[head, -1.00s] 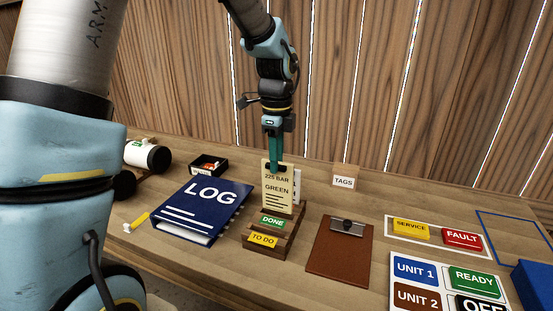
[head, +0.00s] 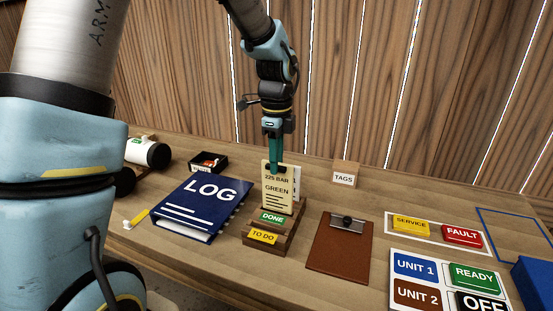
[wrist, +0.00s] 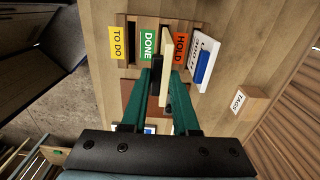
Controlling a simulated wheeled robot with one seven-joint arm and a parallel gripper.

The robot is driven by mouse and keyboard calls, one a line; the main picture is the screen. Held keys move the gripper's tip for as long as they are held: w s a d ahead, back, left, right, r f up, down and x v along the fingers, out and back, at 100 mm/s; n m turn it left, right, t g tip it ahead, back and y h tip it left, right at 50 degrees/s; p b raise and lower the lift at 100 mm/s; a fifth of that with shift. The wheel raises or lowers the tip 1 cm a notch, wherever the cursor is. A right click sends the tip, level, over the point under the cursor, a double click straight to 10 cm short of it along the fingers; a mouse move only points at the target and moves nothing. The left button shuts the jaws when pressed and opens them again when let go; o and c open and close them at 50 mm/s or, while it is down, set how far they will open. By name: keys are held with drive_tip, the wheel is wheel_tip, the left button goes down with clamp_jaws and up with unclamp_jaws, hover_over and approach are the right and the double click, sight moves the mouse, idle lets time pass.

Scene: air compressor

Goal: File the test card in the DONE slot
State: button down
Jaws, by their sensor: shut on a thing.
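The test card (head: 278,198), cream with "225 BAR" and "GREEN" on it, stands upright in my gripper (head: 275,168). My gripper is shut on its upper edge. The card's lower end is hidden behind the green DONE label (head: 271,218) of the wooden rack (head: 286,233). The yellow TO DO label (head: 262,237) is on the front step. In the wrist view the card (wrist: 166,48) shows edge-on between the DONE label (wrist: 148,44) and the orange HOLD label (wrist: 181,47). I cannot tell how deep its lower end sits.
A blue LOG binder (head: 205,206) lies left of the rack, and a brown clipboard (head: 340,254) lies right of it. A white-faced card (wrist: 204,60) stands behind the HOLD label. A TAGS box (head: 344,178) stands behind, to the right.

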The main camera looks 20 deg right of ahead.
sight(277, 189)
drive_tip(key=shift+f+b, duration=1.1)
drive_tip(key=shift+f, duration=1)
drive_tip(key=c, duration=0.6)
unclamp_jaws()
